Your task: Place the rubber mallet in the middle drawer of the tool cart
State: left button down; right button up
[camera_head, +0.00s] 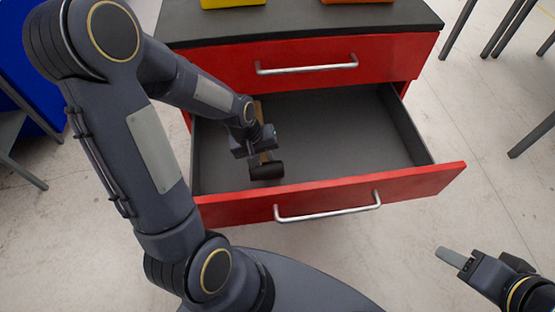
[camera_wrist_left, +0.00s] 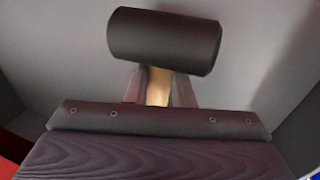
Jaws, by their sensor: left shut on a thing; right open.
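The rubber mallet has a black head (camera_head: 267,171) and a light wooden handle. My left gripper (camera_head: 262,152) is shut on the mallet's handle, inside the open middle drawer (camera_head: 330,135) toward its left side. In the left wrist view the black mallet head (camera_wrist_left: 165,41) is just beyond the fingers, with the handle (camera_wrist_left: 158,86) between them. I cannot tell whether the mallet touches the drawer floor. The drawer is pulled out from the red tool cart (camera_head: 220,66) and looks otherwise empty. My right gripper (camera_head: 452,258) is at the lower right, away from the drawer, and holds nothing visible.
The drawer's red front with its silver handle (camera_head: 328,207) faces me. The top drawer (camera_head: 400,55) is shut above. Yellow and orange bins stand on the dark cart top (camera_head: 295,18). The right half of the drawer is clear. Table legs stand at the right.

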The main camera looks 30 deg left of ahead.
pick_arm(q)
jog(key=shift+w+d+f+b, duration=0.2)
jog(key=shift+w+d+f, duration=0.35)
jog(key=shift+d+f, duration=0.15)
jog(key=shift+w+d+f+b, duration=0.2)
jog(key=shift+w+d+f, duration=0.4)
jog(key=shift+d, duration=0.2)
jog(key=shift+s+f, duration=0.1)
jog(key=shift+f, duration=0.15)
jog(key=c, duration=1.3)
grip_release()
jog(key=shift+o, duration=0.2)
jog(key=shift+r, duration=0.1)
